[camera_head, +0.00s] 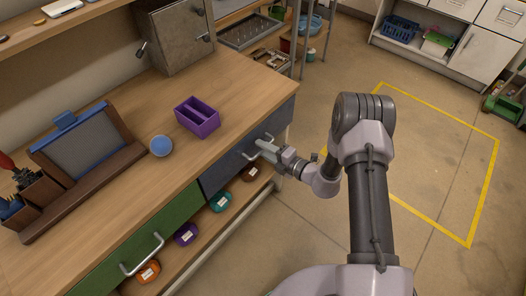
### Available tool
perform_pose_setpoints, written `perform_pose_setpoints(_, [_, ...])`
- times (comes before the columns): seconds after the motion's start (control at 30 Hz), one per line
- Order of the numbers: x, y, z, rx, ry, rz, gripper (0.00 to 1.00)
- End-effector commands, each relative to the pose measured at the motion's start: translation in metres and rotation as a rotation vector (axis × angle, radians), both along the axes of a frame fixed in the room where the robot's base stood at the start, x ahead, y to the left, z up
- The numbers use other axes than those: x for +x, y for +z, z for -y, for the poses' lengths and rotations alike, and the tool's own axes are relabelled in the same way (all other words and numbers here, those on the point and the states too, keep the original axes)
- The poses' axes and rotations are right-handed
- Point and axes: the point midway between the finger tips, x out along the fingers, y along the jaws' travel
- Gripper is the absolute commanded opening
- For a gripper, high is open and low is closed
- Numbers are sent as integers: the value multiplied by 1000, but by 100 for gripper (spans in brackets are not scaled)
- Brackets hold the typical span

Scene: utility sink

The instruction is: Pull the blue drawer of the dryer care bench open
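The bench's blue drawer (226,172) has a dark slate-blue front with a pale metal bar handle (250,155). Its front looks flush with the bench front, so the drawer stands shut. My gripper (264,146) is at this handle, reaching in from the right, with its fingertips at or very near the bar. The fingers are small and overlap the handle, so I cannot tell whether they are closed around it. Part of the handle and drawer front is hidden behind my gripper.
A green drawer (140,243) with its own handle is to the left. A shelf below holds several coloured round items. On the benchtop (125,205) are a purple divided box (197,117), a blue round item (161,146) and a metal cabinet (178,38). Open floor with yellow tape lies right.

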Motion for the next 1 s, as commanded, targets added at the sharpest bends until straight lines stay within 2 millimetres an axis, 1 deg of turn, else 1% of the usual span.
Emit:
perform_pose_setpoints(0.1, [3,-1,-4,0,2,0,33])
perform_pose_setpoints(0.3, [3,0,-4,0,1,0,33])
perform_pose_setpoints(0.33, [3,0,-4,0,1,0,31])
perform_pose_setpoints(0.37, [3,0,-4,0,1,0,25])
perform_pose_setpoints(0.4, [3,0,-4,0,1,0,17])
perform_pose_setpoints(0.5, [3,0,-4,0,1,0,0])
perform_pose_setpoints(1.0, [3,-1,-4,0,1,0,0])
